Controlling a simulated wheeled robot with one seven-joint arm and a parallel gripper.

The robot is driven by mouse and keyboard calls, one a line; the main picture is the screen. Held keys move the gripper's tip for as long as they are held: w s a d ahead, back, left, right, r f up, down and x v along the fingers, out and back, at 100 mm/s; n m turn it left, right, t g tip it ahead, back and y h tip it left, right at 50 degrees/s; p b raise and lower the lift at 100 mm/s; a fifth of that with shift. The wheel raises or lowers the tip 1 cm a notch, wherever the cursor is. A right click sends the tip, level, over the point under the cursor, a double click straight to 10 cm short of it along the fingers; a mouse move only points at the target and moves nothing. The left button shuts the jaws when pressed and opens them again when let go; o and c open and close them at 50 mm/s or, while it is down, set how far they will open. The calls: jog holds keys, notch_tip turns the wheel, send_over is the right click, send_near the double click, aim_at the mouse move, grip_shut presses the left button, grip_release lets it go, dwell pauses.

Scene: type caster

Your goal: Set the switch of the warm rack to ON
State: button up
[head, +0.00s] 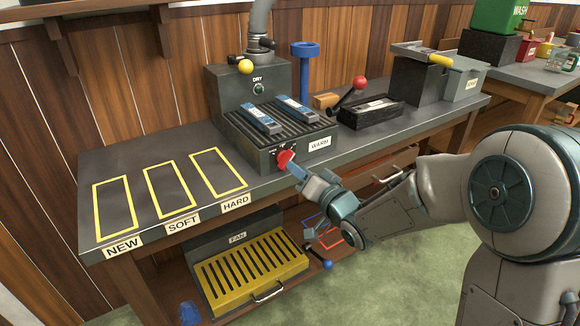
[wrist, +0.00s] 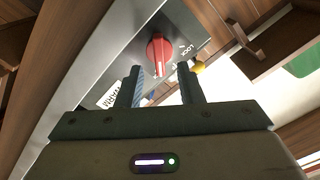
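The warm rack (head: 262,150) is a dark ribbed box on the bench with a white WARM label on its front. Its switch is a red knob (head: 285,157) on the front face, with small markings around it too small to read in the head view. In the wrist view the red knob (wrist: 158,55) carries a white line, and lettering lies beside it. My gripper (head: 296,171) is just in front of the knob. In the wrist view my gripper (wrist: 160,83) has its fingers apart with nothing held, the knob just beyond the tips. Which setting the knob marks, I cannot tell.
Two blue-topped bars (head: 263,119) lie on the rack. Behind it stands the DRY unit (head: 240,92) with a yellow-ball lever. A black tray with a red-ball lever (head: 360,83) stands to the right. Yellow outlined spaces (head: 170,190) at left are empty. The FAN drawer (head: 250,275) is below.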

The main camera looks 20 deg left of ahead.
aim_at(286, 160)
jog(key=shift+x, duration=2.05)
jog(key=shift+c, duration=0.3)
grip_shut()
jog(key=m+p, duration=0.1)
jog(key=m, duration=0.2)
jog(key=shift+w, duration=0.1)
jog(key=shift+o, duration=0.3)
grip_release()
